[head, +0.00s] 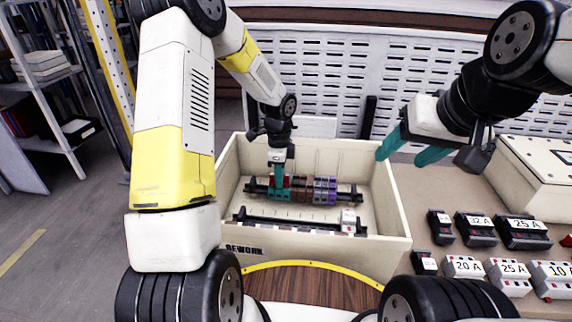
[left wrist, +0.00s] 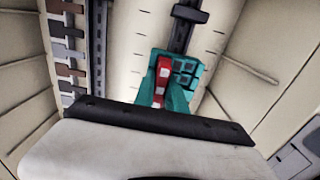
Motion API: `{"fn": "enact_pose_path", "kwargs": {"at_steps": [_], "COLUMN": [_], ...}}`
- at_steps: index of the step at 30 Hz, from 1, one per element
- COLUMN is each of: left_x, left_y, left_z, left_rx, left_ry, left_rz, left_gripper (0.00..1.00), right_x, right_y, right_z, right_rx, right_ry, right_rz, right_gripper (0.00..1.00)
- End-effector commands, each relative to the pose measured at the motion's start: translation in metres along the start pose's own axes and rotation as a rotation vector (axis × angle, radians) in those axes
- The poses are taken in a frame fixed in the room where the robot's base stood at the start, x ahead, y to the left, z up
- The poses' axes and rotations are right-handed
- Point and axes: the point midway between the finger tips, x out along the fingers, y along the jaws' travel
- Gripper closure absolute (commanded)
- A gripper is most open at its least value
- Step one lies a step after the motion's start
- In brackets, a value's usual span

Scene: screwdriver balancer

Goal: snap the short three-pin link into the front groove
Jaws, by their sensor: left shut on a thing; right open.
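My left gripper (head: 280,183) reaches down into the beige box, at the left end of the row of coloured terminal blocks (head: 318,189) on the rear rail. It is shut on a small red piece, which shows between the teal fingers in the left wrist view (left wrist: 163,76). This looks like the link; its pins cannot be made out. Dark slots on teal show right beside the red piece. Whether the piece sits in a groove or only above it cannot be told.
The beige box (head: 331,252) has walls all round. Its front rail (head: 290,222) carries a small white block (head: 348,219) near the right end. Several labelled breakers (head: 475,229) stand on the table to the right, with a lidded cream case (head: 540,170) behind.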

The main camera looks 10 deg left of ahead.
Motion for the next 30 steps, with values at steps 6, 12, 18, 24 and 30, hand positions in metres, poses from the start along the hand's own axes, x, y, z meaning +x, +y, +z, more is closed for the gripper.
{"fn": "enact_pose_path", "kwargs": {"at_steps": [6,12,18,24,30], "left_x": [0.003,0.007,0.011,0.013,0.013], "left_y": [0.000,0.000,0.001,0.001,0.002], "left_z": [0.000,0.000,0.000,0.001,0.001], "left_rx": [0.000,0.000,0.000,0.000,-0.001], "left_ry": [0.000,0.000,0.000,0.001,0.000], "left_rz": [0.000,0.001,0.003,0.004,0.005], "left_gripper": [1.00,1.00,1.00,1.00,1.00], "right_x": [0.000,0.000,0.000,0.000,0.000], "right_y": [0.000,0.000,0.000,0.000,0.000], "right_z": [0.000,0.000,0.000,0.000,0.000], "right_rx": [0.000,0.000,0.000,0.000,0.000], "right_ry": [0.000,0.000,0.000,0.000,0.000], "right_rz": [0.000,0.000,0.000,0.000,0.000], "right_gripper": [0.42,0.42,0.42,0.42,0.42]}}
